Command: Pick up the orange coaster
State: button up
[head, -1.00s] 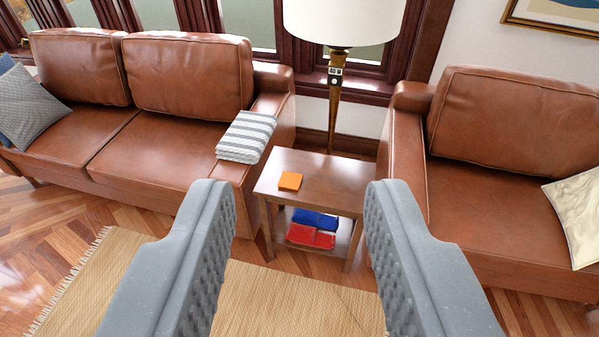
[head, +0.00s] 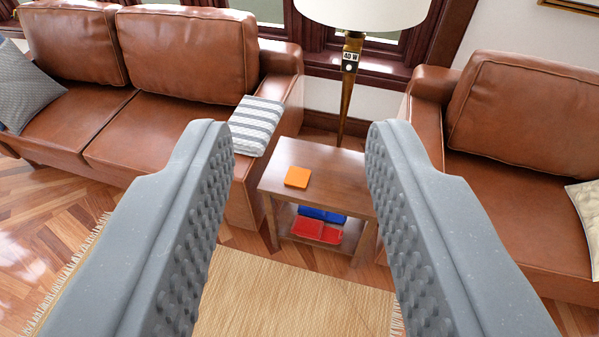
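The orange coaster (head: 297,177) is a small square lying flat on the left part of the wooden side table's top (head: 330,178). My gripper (head: 298,135) is open, with its two grey ridged fingers wide apart and nothing between them. In the picture the coaster shows between the fingers, farther away than they are. No finger touches it.
Red items (head: 318,230) and a blue item (head: 322,214) lie on the table's lower shelf. A brown sofa with a folded striped blanket (head: 256,125) on its arm stands left, an armchair (head: 520,200) right. A floor lamp (head: 350,75) stands behind the table. A woven rug (head: 290,295) lies in front.

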aim_at(297, 177)
jog(key=z, duration=0.45)
jog(key=k, duration=1.2)
jog(key=z, duration=0.7)
jog(key=i, duration=1.85)
jog(key=u, duration=1.1)
jog(key=i, duration=0.9)
jog(key=u, duration=0.7)
